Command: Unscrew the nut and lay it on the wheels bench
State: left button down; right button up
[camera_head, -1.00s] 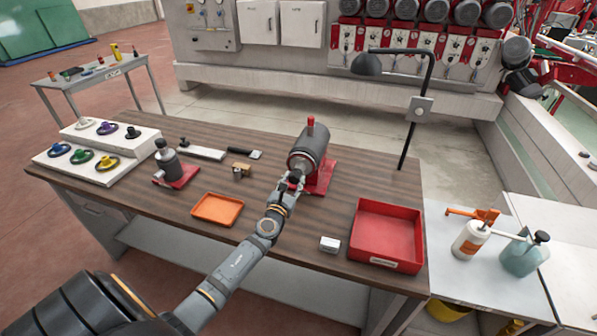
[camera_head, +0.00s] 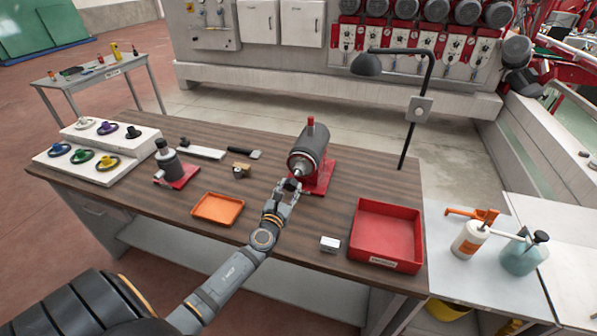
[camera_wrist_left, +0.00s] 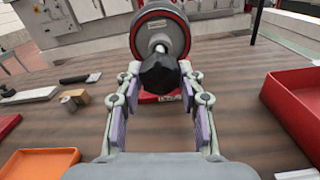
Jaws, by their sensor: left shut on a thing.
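The black nut (camera_wrist_left: 160,74) is between the fingertips of my left gripper (camera_head: 289,187), which is shut on it. In the head view the nut (camera_head: 291,185) shows small and dark. It is in front of the grey spindle unit (camera_head: 309,148) with the red base, in line with its shaft. In the wrist view the pale shaft end (camera_wrist_left: 160,47) shows just behind the nut; whether they touch I cannot tell. The wooden bench (camera_head: 270,225) lies below and carries several coloured wheels (camera_head: 82,157) on white steps at its left end. My right gripper is not in view.
A red tray (camera_head: 387,230) and a small white block (camera_head: 330,244) lie to the right. An orange tray (camera_head: 217,208), a small brown block (camera_head: 241,170) and a grey device on a red base (camera_head: 168,163) are left. A black lamp (camera_head: 403,110) stands behind.

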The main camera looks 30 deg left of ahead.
pick_arm(q)
jog(key=v, duration=1)
jog(key=shift+b, duration=0.3)
jog(key=shift+w, duration=0.15)
